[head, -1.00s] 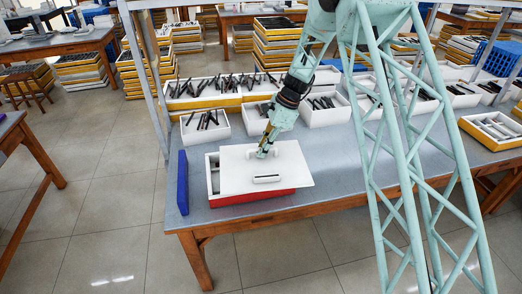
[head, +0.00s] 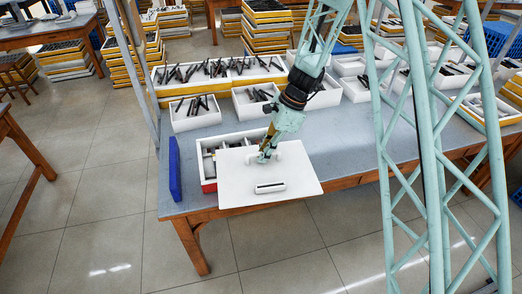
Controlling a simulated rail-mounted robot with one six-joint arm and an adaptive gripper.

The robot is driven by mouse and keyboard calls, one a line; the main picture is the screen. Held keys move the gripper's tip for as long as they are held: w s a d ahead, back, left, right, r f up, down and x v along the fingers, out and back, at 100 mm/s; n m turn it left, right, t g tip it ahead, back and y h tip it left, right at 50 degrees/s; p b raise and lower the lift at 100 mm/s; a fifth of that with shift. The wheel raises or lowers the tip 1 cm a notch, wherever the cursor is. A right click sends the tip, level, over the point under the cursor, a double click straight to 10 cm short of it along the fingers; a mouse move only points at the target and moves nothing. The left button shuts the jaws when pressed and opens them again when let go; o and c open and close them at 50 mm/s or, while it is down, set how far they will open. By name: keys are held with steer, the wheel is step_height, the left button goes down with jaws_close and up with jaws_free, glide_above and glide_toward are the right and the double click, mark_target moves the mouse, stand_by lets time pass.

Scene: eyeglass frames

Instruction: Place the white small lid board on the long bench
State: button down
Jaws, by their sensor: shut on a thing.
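The white small lid board (head: 292,188) is a flat rectangular panel with a slotted handle near its front edge and another handle near its back edge. My gripper (head: 264,157) is shut on the back handle and holds the board over the front of a red and white box (head: 207,165). The board overhangs the front edge of the long bench (head: 222,128), a grey-topped table with wooden legs. The board hides much of the box. The fingertips are small in the head view.
A blue upright panel (head: 174,168) stands left of the box. White bins of dark eyeglass frames (head: 194,112) line the back of the bench. Bare bench top shows left of the box and between box and bins. My lattice structure crosses the right side.

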mark_target(283, 160)
steer(key=shift+s, duration=0.2)
steer(key=shift+d, duration=0.1)
stand_by(0.6)
steer(key=shift+w+d+n+g, duration=0.4)
steer(key=shift+d+n, duration=0.15)
steer(key=shift+n, duration=0.45)
steer(key=d+n, duration=0.2)
steer(key=w+d+n+g+h+b, duration=0.1)
steer(key=d+n, duration=0.1)
steer(key=d+n+g+h, duration=0.1)
steer(key=d+n, duration=0.2)
steer(key=shift+w+f+b, duration=0.25)
steer(key=shift+w+b, duration=0.1)
steer(key=shift+w, duration=0.05)
steer(key=w+d+r+n+g+h+b, duration=0.1)
steer(key=w+d+n+h, duration=0.1)
steer(key=d+n, duration=0.5)
steer(key=shift+d+h, duration=0.3)
steer(key=shift+d, duration=2)
steer(key=shift+w+d+r, duration=0.1)
steer(key=shift+w+d, duration=0.05)
